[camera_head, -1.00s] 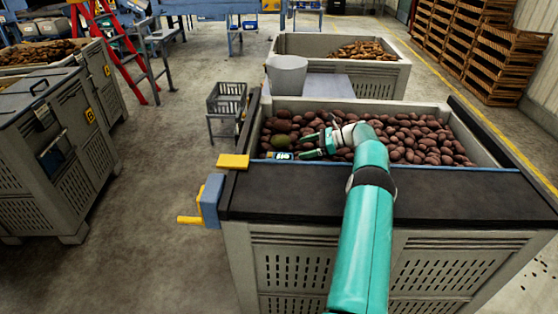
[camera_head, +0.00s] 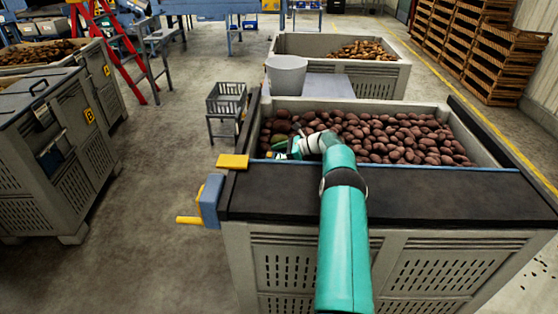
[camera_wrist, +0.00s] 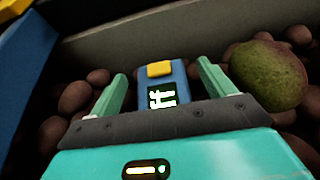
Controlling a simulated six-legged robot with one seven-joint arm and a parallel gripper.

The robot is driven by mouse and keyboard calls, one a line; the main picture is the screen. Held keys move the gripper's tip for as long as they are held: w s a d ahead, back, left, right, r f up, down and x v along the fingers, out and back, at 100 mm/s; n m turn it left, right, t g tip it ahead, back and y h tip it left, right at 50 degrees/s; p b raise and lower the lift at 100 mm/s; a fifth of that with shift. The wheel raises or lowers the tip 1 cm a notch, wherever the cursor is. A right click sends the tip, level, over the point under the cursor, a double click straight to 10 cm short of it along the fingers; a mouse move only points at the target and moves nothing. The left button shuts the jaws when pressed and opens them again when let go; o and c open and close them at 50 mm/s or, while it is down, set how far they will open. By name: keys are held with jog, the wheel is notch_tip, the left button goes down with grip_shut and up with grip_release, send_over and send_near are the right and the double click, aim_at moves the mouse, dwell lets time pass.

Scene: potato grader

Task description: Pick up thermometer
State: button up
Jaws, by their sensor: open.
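The thermometer (camera_wrist: 162,86) is a small blue device with a yellow button and a lit display. In the wrist view it lies between the two green fingers of my gripper (camera_wrist: 162,88), with a gap on both sides. My gripper is open around it and does not visibly press on it. In the head view my gripper (camera_head: 284,147) is low at the left front of the potato bin, and the thermometer there is mostly hidden by my gripper. The lower part of the thermometer is hidden behind the gripper body in the wrist view.
Reddish potatoes (camera_head: 400,140) fill the bin (camera_head: 440,110). The bin wall (camera_wrist: 150,35) rises close beyond the thermometer. A dark ledge (camera_head: 430,200) with a blue edge runs along the front.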

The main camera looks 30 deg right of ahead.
jog(key=c, duration=1.1)
jog(key=shift+c, duration=0.2)
jog(key=shift+r, duration=0.2)
